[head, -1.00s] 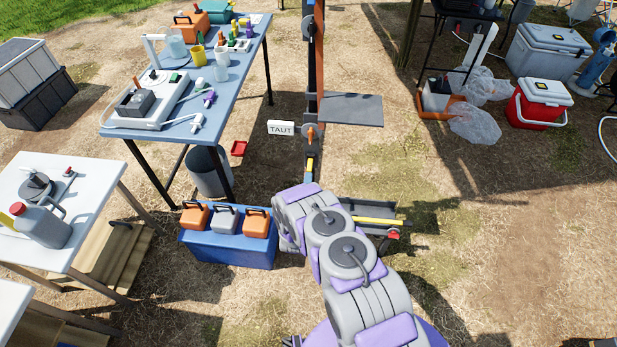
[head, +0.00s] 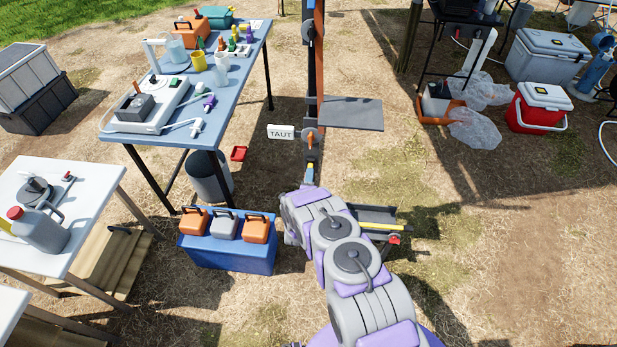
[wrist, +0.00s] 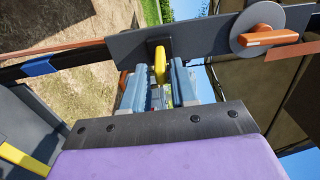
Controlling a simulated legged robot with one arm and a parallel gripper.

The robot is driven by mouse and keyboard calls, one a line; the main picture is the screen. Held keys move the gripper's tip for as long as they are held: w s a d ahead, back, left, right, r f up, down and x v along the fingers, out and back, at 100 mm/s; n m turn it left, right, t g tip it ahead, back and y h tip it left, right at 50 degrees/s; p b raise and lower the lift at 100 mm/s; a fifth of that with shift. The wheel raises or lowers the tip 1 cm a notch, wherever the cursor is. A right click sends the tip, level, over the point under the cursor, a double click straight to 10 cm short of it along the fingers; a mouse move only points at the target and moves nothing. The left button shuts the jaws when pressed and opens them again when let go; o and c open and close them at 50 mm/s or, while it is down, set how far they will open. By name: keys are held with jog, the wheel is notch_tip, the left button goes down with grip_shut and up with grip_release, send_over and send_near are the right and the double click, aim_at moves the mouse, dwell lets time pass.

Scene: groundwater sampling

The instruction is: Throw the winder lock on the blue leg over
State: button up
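A yellow lever (wrist: 160,65) sits on a dark grey plate (wrist: 205,38) in the wrist view; I take it for the winder lock. My gripper (wrist: 160,88) is open, with one blue-grey finger on each side of the lever and gaps showing. I cannot tell whether either finger touches it. A blue band (wrist: 40,66) marks the dark leg left of the plate. An orange handle on a grey disc (wrist: 268,38) is at the right.
A TAUT sign (head: 281,131) is beside the leg, and a grey shelf (head: 350,114) juts out right. A blue crate (head: 228,250) with orange and grey cases stands left of my arm. A blue table (head: 236,85) with instruments is farther left.

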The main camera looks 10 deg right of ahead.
grip_shut()
jog(key=shift+f, duration=0.1)
jog(key=shift+w+f+t+b, duration=0.15)
jog(key=shift+f+t+b, duration=0.35)
jog(key=shift+f, duration=0.3)
jog(key=shift+c, duration=2.2)
grip_release()
jog(key=shift+d+f+b, duration=0.1)
jog(key=shift+f+b, duration=0.5)
jog(key=shift+b, duration=0.3)
jog(key=shift+w+r, duration=0.1)
jog(key=o, duration=0.8)
jog(key=shift+c, duration=0.2)
